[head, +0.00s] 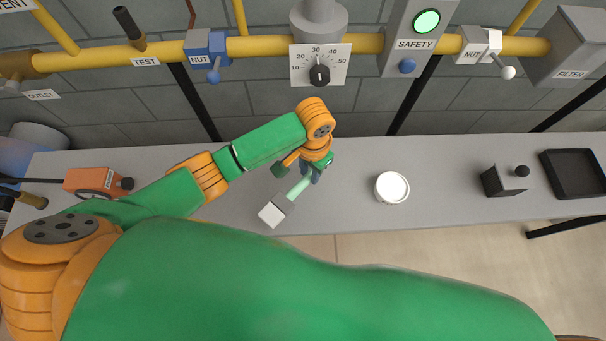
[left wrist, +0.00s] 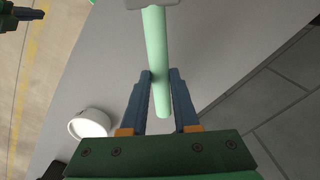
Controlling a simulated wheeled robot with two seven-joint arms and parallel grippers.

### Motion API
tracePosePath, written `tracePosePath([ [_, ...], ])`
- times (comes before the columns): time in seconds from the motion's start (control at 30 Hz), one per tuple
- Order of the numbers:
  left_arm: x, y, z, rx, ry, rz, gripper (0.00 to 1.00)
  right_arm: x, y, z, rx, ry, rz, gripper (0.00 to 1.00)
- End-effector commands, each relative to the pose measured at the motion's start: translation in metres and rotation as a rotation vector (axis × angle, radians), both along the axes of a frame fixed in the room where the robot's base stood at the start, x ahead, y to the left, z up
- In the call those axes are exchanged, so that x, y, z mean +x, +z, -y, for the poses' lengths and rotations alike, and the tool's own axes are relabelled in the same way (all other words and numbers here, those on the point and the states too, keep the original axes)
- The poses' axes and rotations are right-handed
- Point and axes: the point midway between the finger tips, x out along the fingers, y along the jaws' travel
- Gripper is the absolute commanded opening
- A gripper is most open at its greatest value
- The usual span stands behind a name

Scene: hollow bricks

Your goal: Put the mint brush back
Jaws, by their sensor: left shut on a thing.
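The mint brush (head: 299,188) has a mint handle and a pale grey-white block-shaped head (head: 272,213). My left gripper (head: 311,172) is shut on its handle. The brush is tilted, with its head toward the table's front edge in the head view. In the left wrist view the two blue fingers (left wrist: 160,100) close on the mint handle (left wrist: 156,45), and the head is mostly cut off at the top. What seems to be my right gripper (left wrist: 30,14) shows in part at the upper left corner of that view.
A round white pot (head: 392,188) stands on the grey table (head: 445,165), right of the brush. An orange device (head: 92,181) is at the left. A dark box with a knob (head: 505,180) and a black tray (head: 575,172) are at the right. Yellow pipes (head: 270,46) run behind.

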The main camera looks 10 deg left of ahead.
Motion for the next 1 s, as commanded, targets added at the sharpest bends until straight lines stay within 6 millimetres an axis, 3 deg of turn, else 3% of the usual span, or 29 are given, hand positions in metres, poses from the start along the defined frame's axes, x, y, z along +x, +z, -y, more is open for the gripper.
tracePosePath([
  [0.13, 0.000, -0.019, -0.016, 0.002, 0.002, -0.001, 0.00, 0.000, 0.001, 0.000, 0.000, 0.000, 0.000, 0.00],
  [0.27, 0.001, -0.045, -0.015, -0.001, 0.000, 0.000, 0.00, 0.000, -0.006, 0.000, 0.000, 0.000, 0.000, 0.00],
  [0.5, 0.001, -0.049, -0.014, -0.001, 0.000, 0.003, 0.00, 0.000, -0.006, 0.000, 0.000, 0.000, 0.000, 0.00],
  [0.53, 0.001, -0.049, -0.014, -0.001, 0.000, 0.003, 0.37, 0.000, -0.006, 0.000, -0.001, 0.000, 0.000, 0.00],
  [0.6, 0.001, -0.049, -0.014, -0.001, 0.000, 0.003, 0.56, 0.000, -0.006, 0.000, -0.001, 0.000, 0.000, 0.00],
  [0.9, 0.001, -0.047, -0.014, -0.001, 0.000, 0.003, 0.59, 0.000, -0.005, 0.000, -0.001, 0.000, 0.000, 0.00],
  [1.0, 0.002, -0.034, -0.013, -0.004, 0.000, 0.005, 0.59, 0.000, -0.001, 0.000, -0.001, 0.000, 0.000, 0.00],
])
